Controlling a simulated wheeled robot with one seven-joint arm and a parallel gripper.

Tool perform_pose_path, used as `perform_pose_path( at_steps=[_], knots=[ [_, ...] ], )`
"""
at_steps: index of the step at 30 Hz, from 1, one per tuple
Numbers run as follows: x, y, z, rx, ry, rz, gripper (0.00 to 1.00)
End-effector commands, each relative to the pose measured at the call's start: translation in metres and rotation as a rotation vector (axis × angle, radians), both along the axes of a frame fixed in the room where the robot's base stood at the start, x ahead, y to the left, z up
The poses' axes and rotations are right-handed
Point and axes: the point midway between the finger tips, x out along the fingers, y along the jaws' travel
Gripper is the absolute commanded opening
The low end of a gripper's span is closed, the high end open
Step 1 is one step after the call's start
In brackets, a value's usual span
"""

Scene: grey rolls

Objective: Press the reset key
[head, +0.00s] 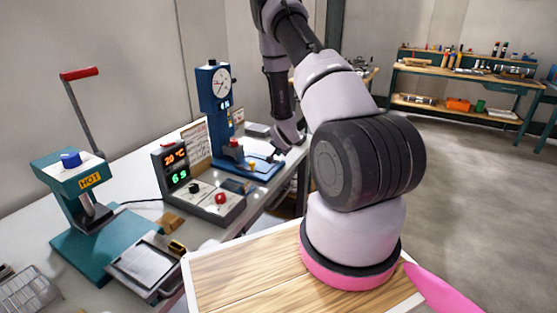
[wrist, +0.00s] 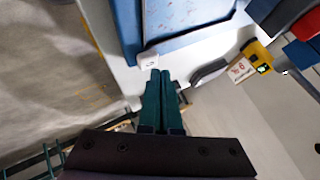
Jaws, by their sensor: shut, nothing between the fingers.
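A small white key (wrist: 148,60) with a faint mark sits at the edge of the blue base in the wrist view. The mark is too small to read, so I cannot tell if it is the reset key. My gripper (wrist: 160,74) is shut and empty, its dark green fingertips right beside the white key. I cannot tell whether they touch it. In the head view my gripper (head: 277,157) is low over the right end of the blue base (head: 228,172) of the dial-gauge stand (head: 213,88). The white key cannot be made out there.
A control box (head: 175,170) with lit digits and a red knob (head: 220,198) stands left of the stand. A teal hot press (head: 75,180) is further left. In the wrist view a yellow device (wrist: 257,53) and a dark grey item (wrist: 208,72) lie right of the fingers.

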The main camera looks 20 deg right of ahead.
Motion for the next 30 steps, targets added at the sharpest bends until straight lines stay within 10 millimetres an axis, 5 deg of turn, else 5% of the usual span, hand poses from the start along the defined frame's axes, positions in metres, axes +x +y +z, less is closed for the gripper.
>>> perform_pose_path(
  at_steps=[30],
  knots=[
    [0.0001, 0.0, -0.009, 0.0, 0.0, 0.0, 0.0]
  ],
)
